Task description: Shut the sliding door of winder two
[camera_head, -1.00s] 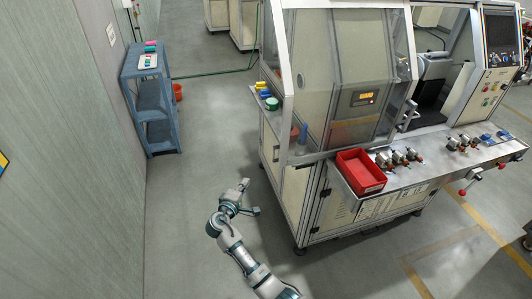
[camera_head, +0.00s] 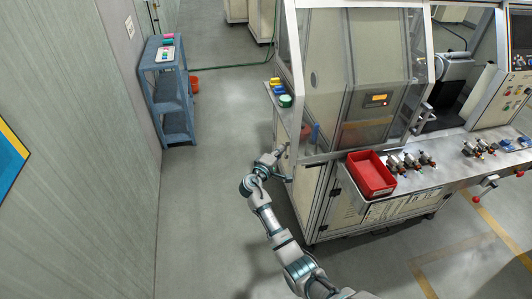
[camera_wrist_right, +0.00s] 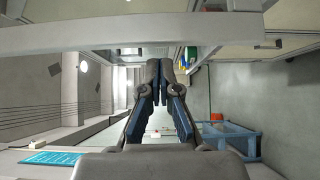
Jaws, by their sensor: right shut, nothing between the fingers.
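The winder (camera_head: 312,205) is a cream and grey cabinet on the right of the head view. Its clear framed sliding door (camera_head: 345,85) stands open, with a bare opening to the interior (camera_head: 455,85) at its right. The door's upright handle (camera_head: 422,118) is on its right edge. My right gripper (camera_head: 277,157) is shut and empty beside the cabinet's left side, below the side shelf and well left of the handle. In the right wrist view its fingers (camera_wrist_right: 160,72) meet under a pale machine beam (camera_wrist_right: 110,36). I cannot tell whether it touches the cabinet. My left gripper is out of view.
A red bin (camera_head: 371,174) and several small metal parts (camera_head: 410,161) sit on the winder's front ledge. Green, yellow and blue items (camera_head: 285,100) stand on its side shelf. A blue rack (camera_head: 170,95) stands by the left wall. The floor between is clear.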

